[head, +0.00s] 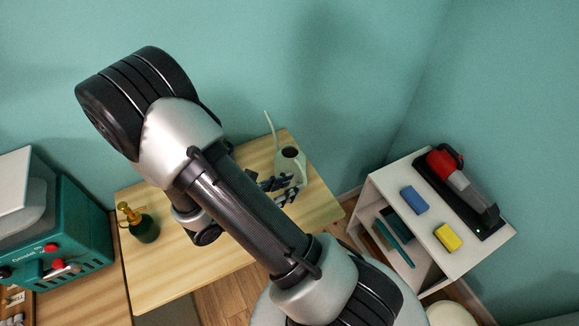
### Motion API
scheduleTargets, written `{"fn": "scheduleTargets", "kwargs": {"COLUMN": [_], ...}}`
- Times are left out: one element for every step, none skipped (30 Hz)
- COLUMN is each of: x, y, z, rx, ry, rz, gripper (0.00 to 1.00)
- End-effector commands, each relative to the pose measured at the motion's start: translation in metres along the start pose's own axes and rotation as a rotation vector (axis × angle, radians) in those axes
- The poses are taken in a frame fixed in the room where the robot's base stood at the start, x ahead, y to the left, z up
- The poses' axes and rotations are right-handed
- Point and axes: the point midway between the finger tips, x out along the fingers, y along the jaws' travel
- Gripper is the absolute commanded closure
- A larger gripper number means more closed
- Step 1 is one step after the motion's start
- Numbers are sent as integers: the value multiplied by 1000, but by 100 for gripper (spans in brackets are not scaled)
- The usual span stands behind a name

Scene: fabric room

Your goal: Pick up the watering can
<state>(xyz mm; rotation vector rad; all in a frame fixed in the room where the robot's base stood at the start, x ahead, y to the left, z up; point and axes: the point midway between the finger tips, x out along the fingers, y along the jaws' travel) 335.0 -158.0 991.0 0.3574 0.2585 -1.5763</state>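The watering can (291,155) is pale grey-white with a dark round opening and a long thin spout pointing up and left. It stands at the back right of the light wooden table (172,275). My gripper (284,188), with dark and pale finger parts, is right at the near side of the can and overlaps its lower part in the head view. I cannot tell whether the fingers touch the can or how far apart they are. The can's lower body is partly hidden by the gripper.
A dark green spray bottle (143,227) with an orange-yellow top stands on the table's left. A green machine (75,235) is further left. At right, a white shelf unit (398,192) holds a blue block (414,200), a yellow block (448,237) and a red-grey handheld tool (460,180).

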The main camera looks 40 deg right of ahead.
Motion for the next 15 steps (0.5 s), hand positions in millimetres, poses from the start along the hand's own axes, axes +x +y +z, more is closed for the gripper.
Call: {"fn": "scheduleTargets", "kwargs": {"x": [6,9,11,12,13,16,19,22,28,34,39,45,49,53,58], "y": [-1,-1,0,0,0,0,-1,-1,-2,-2,-3,-3,-3,-3,-3], "z": [-1,-1,0,0,0,0,0,0,0,0,0,0,0,0,0], "rx": [0,0,-1,-1,-1,0,0,0,1,1,1,0,0,0,0], "ry": [0,0,0,1,1,1,0,0,0,0,0,0,0,0,0], "rz": [-3,-3,-1,0,0,-1,-3,-3,-4,-5,-5,-5,-5,-5,-4], "gripper": [75,75,75,75,75,75,75,75,75,75,75,75,75,75,75]}}
